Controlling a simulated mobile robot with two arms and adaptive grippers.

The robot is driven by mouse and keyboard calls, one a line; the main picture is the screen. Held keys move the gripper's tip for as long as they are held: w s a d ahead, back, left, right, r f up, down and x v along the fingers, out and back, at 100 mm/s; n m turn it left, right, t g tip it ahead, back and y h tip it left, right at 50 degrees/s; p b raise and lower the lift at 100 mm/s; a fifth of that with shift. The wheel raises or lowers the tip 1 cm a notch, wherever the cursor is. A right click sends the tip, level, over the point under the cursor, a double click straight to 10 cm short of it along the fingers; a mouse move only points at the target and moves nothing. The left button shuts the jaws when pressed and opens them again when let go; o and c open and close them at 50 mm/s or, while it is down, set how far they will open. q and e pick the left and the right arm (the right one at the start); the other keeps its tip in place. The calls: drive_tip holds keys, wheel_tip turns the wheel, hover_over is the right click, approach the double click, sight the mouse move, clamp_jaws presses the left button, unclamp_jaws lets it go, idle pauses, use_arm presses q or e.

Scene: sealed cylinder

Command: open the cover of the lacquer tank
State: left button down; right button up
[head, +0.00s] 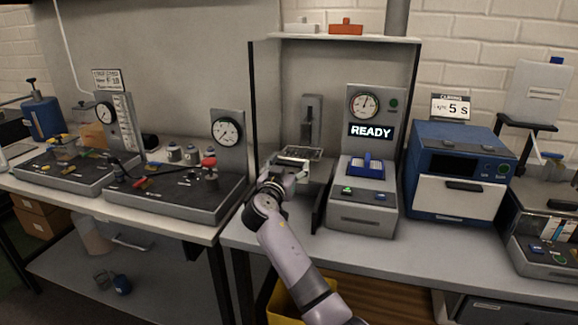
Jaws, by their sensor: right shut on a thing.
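My right arm reaches up from the bottom middle to the grey station left of the READY machine. My right gripper (290,172) is there, shut at the near edge of a flat grey lid-like plate (303,153). This plate looks like the cover of the lacquer tank, but no label shows. The tank body (318,172) below it is mostly hidden by the gripper and a dark panel. How far the cover stands open cannot be told. A grey upright post (311,120) stands behind it. My left gripper is not in view.
The READY machine (362,208) stands close to the right. Beyond it are a blue curing oven (458,190) and another station (545,240). A gauge station (190,200) is on the left bench. A shelf (345,39) hangs above; a yellow bin (285,305) sits below.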

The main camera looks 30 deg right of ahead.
drive_tip(key=c, duration=0.6)
drive_tip(key=b+v, duration=0.3)
drive_tip(key=v, duration=0.9)
drive_tip(key=o, duration=1.7)
